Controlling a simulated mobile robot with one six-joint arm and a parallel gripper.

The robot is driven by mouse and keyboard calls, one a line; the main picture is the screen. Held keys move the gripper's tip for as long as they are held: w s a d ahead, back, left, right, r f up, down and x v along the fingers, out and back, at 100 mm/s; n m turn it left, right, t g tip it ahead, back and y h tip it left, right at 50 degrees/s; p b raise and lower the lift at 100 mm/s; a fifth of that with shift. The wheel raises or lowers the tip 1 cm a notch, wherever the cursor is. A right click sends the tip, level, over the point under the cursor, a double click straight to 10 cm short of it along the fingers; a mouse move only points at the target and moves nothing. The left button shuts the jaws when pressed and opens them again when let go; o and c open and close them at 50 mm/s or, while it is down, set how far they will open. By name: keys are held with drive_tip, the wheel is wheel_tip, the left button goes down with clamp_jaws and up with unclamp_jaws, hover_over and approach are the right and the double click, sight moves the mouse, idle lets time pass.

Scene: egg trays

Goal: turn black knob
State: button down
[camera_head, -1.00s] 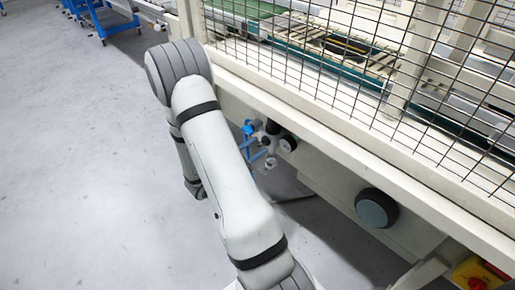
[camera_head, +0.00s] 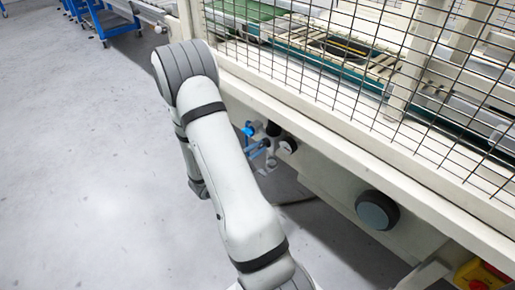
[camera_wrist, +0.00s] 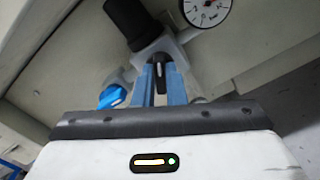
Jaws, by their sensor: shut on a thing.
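The black knob (camera_wrist: 159,76) is a small dark handle on a pale fitting, seen in the wrist view just below the black cylinder. My gripper (camera_wrist: 161,82) has its two blue fingers on either side of the knob, shut on it. The knob's lower part is partly hidden between the fingers. In the head view the blue fingers (camera_head: 258,150) show beside my grey arm, at the fittings under the machine's edge. The knob is too small to make out there.
A black cylinder (camera_wrist: 129,22) stands above the knob, with a round gauge (camera_wrist: 209,10) to its right. A blue knob (camera_wrist: 113,97) is close on the left. A large dark round knob (camera_head: 377,209) sits on the machine's side. Floor at left is open.

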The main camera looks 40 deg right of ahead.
drive_tip(key=shift+r+p, duration=0.1)
drive_tip(key=shift+p, duration=0.25)
drive_tip(key=shift+w+a+n+p, duration=0.1)
drive_tip(key=shift+w+n+p, duration=0.05)
drive_tip(key=shift+n+p, duration=3.9)
drive_tip(key=shift+n+b, duration=0.3)
drive_tip(key=shift+n, duration=0.05)
drive_tip(key=c, duration=1.5)
unclamp_jaws()
drive_tip(key=shift+s+a+p, duration=0.15)
drive_tip(key=shift+a+p, duration=0.15)
drive_tip(key=shift+a, duration=1.65)
drive_tip(key=shift+s+a+p, duration=0.15)
drive_tip(key=shift+a+p, duration=0.15)
drive_tip(key=shift+a, duration=1.65)
